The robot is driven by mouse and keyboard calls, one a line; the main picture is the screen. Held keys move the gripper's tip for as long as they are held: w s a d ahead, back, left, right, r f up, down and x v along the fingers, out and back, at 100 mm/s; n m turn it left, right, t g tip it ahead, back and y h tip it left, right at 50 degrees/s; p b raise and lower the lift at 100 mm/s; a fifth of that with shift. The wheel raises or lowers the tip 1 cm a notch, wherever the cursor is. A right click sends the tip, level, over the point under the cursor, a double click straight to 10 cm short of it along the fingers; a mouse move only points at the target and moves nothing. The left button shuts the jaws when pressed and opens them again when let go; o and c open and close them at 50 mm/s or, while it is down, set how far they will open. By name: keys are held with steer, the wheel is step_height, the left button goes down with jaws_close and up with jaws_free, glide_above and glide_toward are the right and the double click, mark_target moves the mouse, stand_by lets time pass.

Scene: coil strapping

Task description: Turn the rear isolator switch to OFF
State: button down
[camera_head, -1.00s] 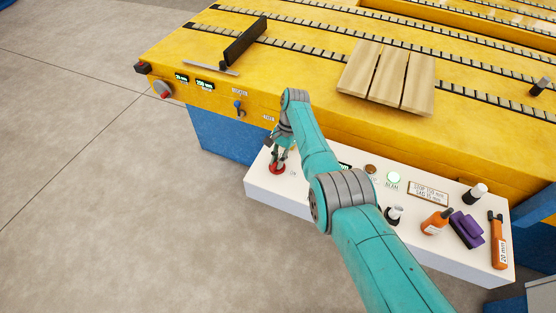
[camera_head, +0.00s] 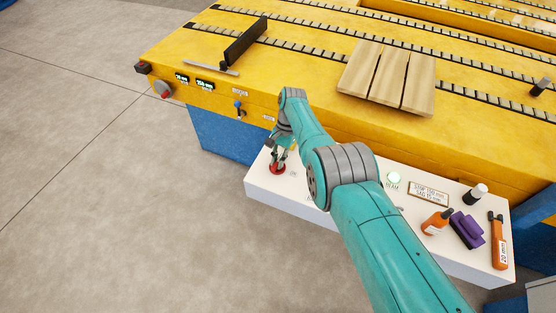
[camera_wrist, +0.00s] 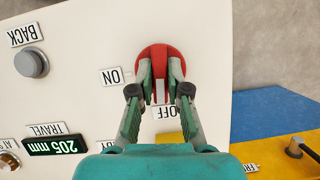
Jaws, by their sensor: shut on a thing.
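The isolator switch (camera_wrist: 150,57) is red and round, on the white panel (camera_wrist: 80,95). It also shows in the head view (camera_head: 277,170), near the panel's left end. My gripper (camera_wrist: 160,72) is shut on the switch's handle, which is largely hidden between the fingers. A white mark (camera_wrist: 159,92) between the fingers points toward the OFF label (camera_wrist: 167,112). The ON label (camera_wrist: 112,76) is to the left of the switch. In the head view my gripper (camera_head: 278,160) is over the switch, and the handle's angle is too small to tell.
A grey BACK button (camera_wrist: 31,63) and a green travel display (camera_wrist: 56,144) are on the panel. The yellow table (camera_head: 310,100) carries wooden boards (camera_head: 385,77). A small blue-knobbed lever (camera_head: 238,106) is on its front. Orange (camera_head: 437,222) and purple (camera_head: 467,229) tools lie at the panel's right.

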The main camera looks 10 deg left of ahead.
stand_by(0.3)
steer(key=c, duration=1.1)
jaws_free()
steer(key=shift+c, duration=0.2)
steer(key=v, duration=1.2)
steer(key=shift+d, duration=0.1)
